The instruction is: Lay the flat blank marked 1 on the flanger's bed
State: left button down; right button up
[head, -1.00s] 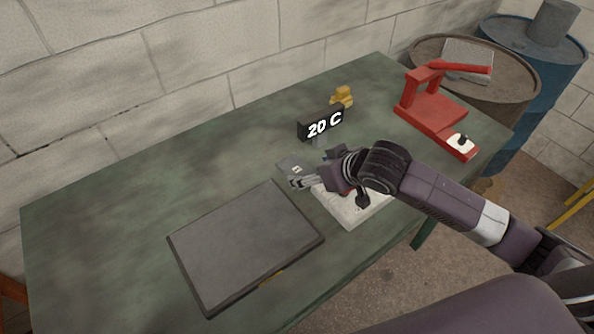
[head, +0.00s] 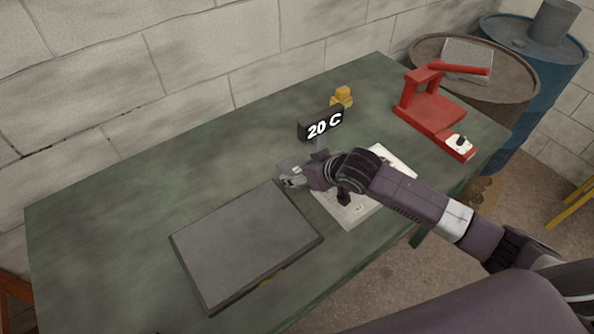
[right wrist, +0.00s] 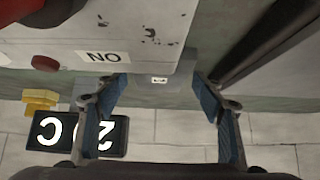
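A small grey flat blank (head: 287,164) with a white label lies on the green bench, beside the white panel. The blank shows in the right wrist view (right wrist: 157,87) between and beyond the fingertips; its mark is too small to read. My right gripper (head: 291,183) is close to the blank at its near side. In the right wrist view the right gripper (right wrist: 160,82) is open, with nothing held. A red lever machine (head: 432,107) stands at the back right; no label tells whether it is the flanger. My left gripper is not in view.
A dark flat slab (head: 245,243) lies at the front left. The white panel (head: 398,161), partly under my right arm, has an ON label (right wrist: 103,56). A 20 C display (head: 321,126) and yellow object (head: 342,97) stand behind. The bench's left side is clear.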

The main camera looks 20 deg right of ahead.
jog(key=c, duration=1)
jog(key=shift+c, duration=0.7)
jog(key=shift+r, duration=0.2)
